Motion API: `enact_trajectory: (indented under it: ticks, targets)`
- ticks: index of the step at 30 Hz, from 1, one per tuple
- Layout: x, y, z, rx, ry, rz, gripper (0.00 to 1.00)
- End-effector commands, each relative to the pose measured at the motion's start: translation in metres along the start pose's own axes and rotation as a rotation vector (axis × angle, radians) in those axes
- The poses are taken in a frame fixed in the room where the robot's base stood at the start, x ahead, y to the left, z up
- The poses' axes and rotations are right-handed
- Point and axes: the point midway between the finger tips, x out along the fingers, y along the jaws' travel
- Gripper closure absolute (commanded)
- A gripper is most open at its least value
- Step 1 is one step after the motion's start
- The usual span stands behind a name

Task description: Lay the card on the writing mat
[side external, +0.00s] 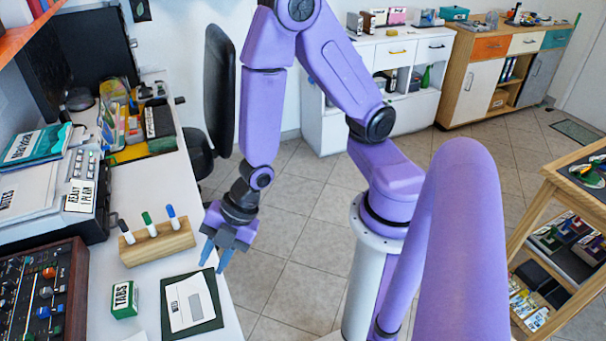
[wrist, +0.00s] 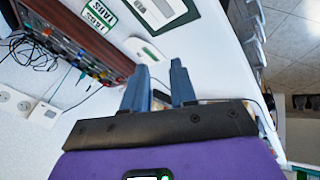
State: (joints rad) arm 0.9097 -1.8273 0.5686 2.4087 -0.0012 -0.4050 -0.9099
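A dark green mat (side external: 213,325) lies on the white desk near its right edge, and its edge shows at the top of the wrist view (wrist: 181,21). A white sheet or card (side external: 181,311) with dark print and a grey rectangle lies on it. A second white piece (wrist: 142,50) lies beside the mat in the wrist view and is only just in the side view's bottom edge (side external: 137,337); I cannot tell which is the task's card. My gripper (side external: 213,266) is above the desk's right edge, near the mat. Its blue fingers (wrist: 159,80) are apart, with nothing between them.
A green TABS box (side external: 124,299) sits left of the mat. A wooden block (side external: 158,245) with 3 upright markers stands behind it. A knobbed mixer (side external: 40,300) fills the desk's left side. Books and trays crowd the back. The floor right of the desk is open.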

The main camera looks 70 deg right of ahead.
Motion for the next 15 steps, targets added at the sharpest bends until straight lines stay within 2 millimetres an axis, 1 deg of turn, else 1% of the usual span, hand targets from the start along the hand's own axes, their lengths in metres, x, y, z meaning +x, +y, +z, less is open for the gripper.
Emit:
enact_trajectory:
  ticks: [1, 3, 5, 7, 11, 12, 15]
  targets:
    - [-0.015, 0.000, -0.007, 0.048, -0.009, -0.024, 0.73]
    - [-0.035, -0.004, -0.011, 0.126, -0.041, -0.070, 0.73]
    - [-0.053, -0.009, -0.013, 0.190, -0.071, -0.107, 0.73]
    - [-0.075, -0.017, -0.014, 0.266, -0.113, -0.147, 0.73]
    - [-0.118, -0.031, -0.012, 0.405, -0.199, -0.209, 0.73]
    - [-0.131, -0.037, -0.010, 0.446, -0.229, -0.225, 0.73]
    - [-0.163, -0.050, -0.003, 0.542, -0.304, -0.257, 0.73]
